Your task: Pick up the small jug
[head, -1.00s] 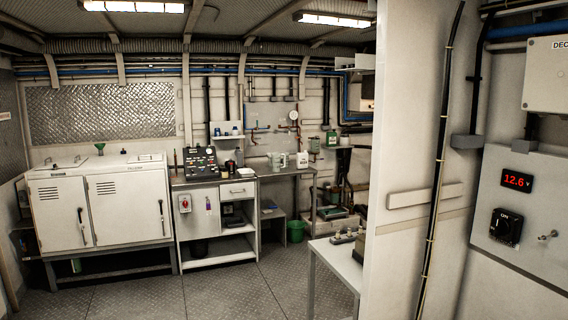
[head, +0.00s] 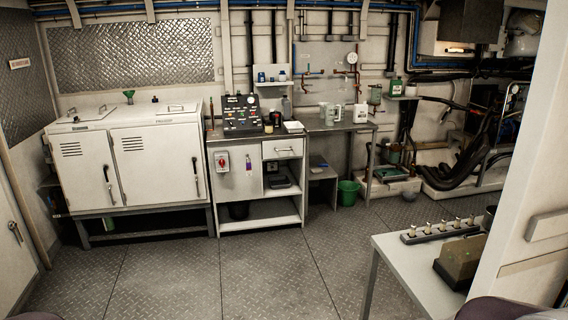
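Two pale, see-through jugs stand close together on the grey bench (head: 345,127) against the back wall in the head view. One jug (head: 335,115) is a little in front and to the right of the other jug (head: 323,109). They partly overlap, and at this distance I cannot tell surely which is the small one. Neither of my grippers is in view. Only dark rounded parts of my own body show at the bottom edge.
A white container (head: 361,114) stands right of the jugs. A control box (head: 241,114) sits on the cabinet to their left. A green bucket (head: 347,193) stands below. A white table (head: 400,258) is at front right. The middle floor is clear.

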